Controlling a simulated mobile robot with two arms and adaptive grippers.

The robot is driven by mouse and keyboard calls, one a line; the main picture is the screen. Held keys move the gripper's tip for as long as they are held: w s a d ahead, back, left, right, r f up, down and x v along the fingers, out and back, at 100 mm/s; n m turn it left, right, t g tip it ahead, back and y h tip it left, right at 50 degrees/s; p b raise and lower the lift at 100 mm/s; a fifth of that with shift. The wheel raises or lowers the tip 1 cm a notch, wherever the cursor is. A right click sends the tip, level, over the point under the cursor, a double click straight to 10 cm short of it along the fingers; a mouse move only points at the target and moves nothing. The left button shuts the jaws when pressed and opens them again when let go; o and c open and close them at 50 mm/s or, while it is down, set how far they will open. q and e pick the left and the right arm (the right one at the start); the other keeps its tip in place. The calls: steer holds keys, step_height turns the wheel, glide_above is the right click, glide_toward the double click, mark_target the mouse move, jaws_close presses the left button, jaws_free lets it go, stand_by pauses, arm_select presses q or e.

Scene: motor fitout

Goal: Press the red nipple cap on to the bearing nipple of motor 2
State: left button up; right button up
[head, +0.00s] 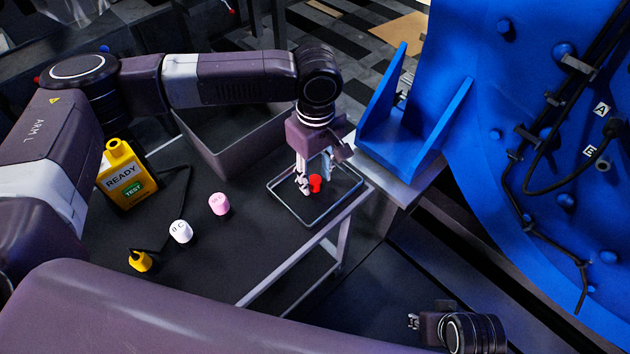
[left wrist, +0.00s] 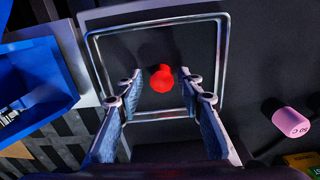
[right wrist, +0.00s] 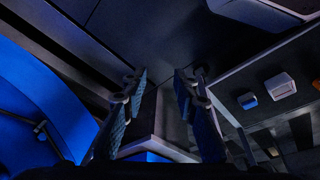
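The red nipple cap (head: 316,184) is in the shallow metal tray (head: 287,208) on the dark table. My left gripper (head: 304,182) points down over the tray, close to the cap. In the left wrist view the red cap (left wrist: 162,80) shows between the tips of the spread, empty fingers (left wrist: 161,92), with a gap on each side. My right gripper (head: 413,322) is low at the bottom right of the head view. Its fingers (right wrist: 160,82) are apart with nothing between them. The blue motor housing (head: 480,80) fills the right. I cannot pick out the bearing nipple.
A grey bin (head: 235,148) stands behind the tray. Blue bracket plates (head: 428,130) rise right of the tray.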

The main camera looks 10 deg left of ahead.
arm_select(q)
steer(key=c, duration=0.7)
steer(key=shift+o, duration=0.2)
steer(key=shift+r, duration=0.1)
